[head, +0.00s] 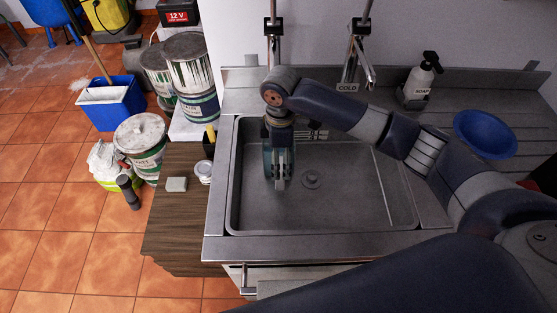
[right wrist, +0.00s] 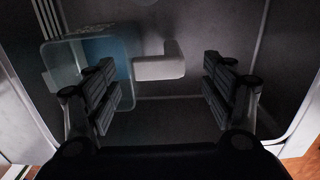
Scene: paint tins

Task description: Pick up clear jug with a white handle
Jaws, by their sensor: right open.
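The clear jug (right wrist: 62,68) is at the upper left in the right wrist view, inside the sink, with a blue tint on its right part. Its white handle (right wrist: 160,66) sticks out to the right and lies ahead of the gap between my right fingers. My right gripper (right wrist: 160,88) is open, one finger on each side of that gap, with nothing clearly held. In the head view my right gripper (head: 281,180) points down into the left part of the sink and hides most of the jug there. My left gripper is not in view.
The steel sink (head: 345,215) has raised walls around the gripper. Taps (head: 348,87) stand behind it. A soap bottle (head: 421,75) and a blue bowl (head: 485,134) are at the right. Paint tins (head: 191,75), a grey block (head: 177,184) and a small white roll (head: 203,171) are at the left.

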